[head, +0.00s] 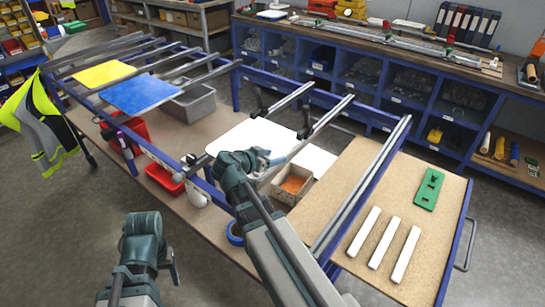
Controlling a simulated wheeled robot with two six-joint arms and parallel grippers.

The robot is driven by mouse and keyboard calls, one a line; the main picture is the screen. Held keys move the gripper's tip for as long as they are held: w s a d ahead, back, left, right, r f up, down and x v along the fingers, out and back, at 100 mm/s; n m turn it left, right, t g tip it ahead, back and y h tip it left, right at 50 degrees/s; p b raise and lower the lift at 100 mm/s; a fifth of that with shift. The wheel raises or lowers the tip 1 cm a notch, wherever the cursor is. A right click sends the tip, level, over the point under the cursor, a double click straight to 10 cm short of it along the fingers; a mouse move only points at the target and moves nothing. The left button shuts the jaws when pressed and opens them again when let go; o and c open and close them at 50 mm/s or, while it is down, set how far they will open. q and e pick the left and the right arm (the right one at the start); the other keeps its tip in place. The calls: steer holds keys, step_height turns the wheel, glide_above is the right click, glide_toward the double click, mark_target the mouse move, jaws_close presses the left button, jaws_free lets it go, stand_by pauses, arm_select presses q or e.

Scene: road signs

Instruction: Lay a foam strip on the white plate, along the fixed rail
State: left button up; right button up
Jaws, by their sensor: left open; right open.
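Three white foam strips, a left one (363,231), a middle one (384,243) and a right one (406,254), lie side by side on the tan board at the right. The white plate (250,136) lies in the blue frame near the middle, partly covered by my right gripper. Metal rails cross the frame; one (325,118) passes over the plate's right part. I cannot tell which rail is the fixed one. My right gripper (268,160) is open and empty over the plate's near edge. My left gripper (174,267) is open and empty at lower left, away from the strips.
A green piece (429,188) lies behind the strips. A cardboard box (290,184), red bins (165,178) and blue tape (235,233) sit on the lower shelf. Yellow (104,73) and blue (138,93) plates lie at the frame's left. A long workbench (390,50) stands behind.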

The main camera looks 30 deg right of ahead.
steer(key=p+v, duration=0.5)
steer(key=v, duration=0.6)
steer(key=shift+r, duration=0.1)
steer(key=shift+s+a+r, duration=0.1)
steer(key=shift+s+a, duration=0.15)
steer(key=shift+a, duration=0.2)
arm_select(q)
step_height(320, 180, up, 6)
steer(key=shift+f, duration=0.15)
